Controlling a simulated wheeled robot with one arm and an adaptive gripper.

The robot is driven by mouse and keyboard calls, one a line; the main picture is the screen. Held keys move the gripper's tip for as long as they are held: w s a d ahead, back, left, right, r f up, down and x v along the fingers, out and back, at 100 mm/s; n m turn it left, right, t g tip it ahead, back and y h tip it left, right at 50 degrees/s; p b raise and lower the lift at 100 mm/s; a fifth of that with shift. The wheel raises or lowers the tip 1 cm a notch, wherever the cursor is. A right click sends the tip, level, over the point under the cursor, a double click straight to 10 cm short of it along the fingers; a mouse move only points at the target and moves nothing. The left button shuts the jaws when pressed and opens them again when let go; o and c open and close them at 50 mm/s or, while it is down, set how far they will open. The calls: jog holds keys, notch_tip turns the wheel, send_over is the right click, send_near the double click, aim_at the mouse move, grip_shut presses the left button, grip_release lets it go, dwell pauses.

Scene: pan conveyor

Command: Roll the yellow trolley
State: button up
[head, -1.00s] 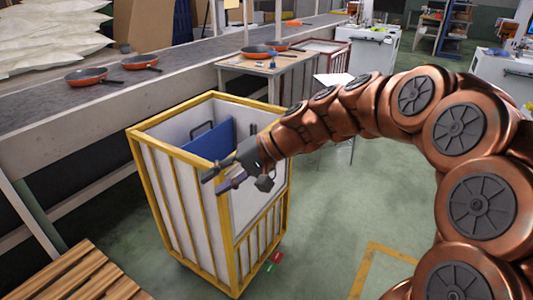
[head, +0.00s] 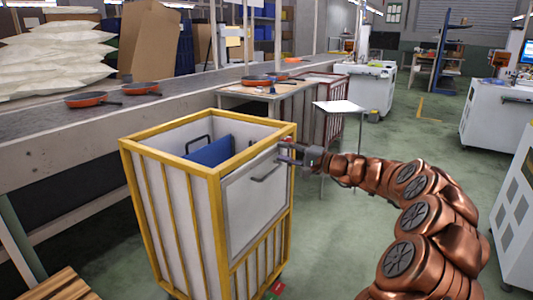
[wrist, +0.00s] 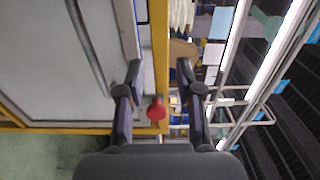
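The yellow trolley (head: 218,225) is a tall yellow-framed cart with white walls, a blue item (head: 209,151) inside and a dark handle (head: 266,172) on its near right panel. My gripper (head: 285,154) is at the top right corner of the trolley, just right of the handle. In the wrist view my gripper (wrist: 158,78) is open, its two fingers apart on either side of a yellow frame bar (wrist: 160,55). The handle (wrist: 86,52) lies left of the fingers there. I cannot tell whether the fingers touch the frame.
A conveyor (head: 160,110) with orange pans (head: 86,99) runs behind the trolley. A small table (head: 262,91) and a white-topped stand (head: 340,107) are behind it. A wooden pallet (head: 55,287) is at front left. Green floor is open to the right.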

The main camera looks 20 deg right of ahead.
aim_at(264, 147)
jog(key=shift+b+x, duration=0.4)
jog(key=shift+x, duration=3.15)
jog(key=shift+s+a, duration=0.1)
jog(key=shift+c, duration=0.3)
grip_shut()
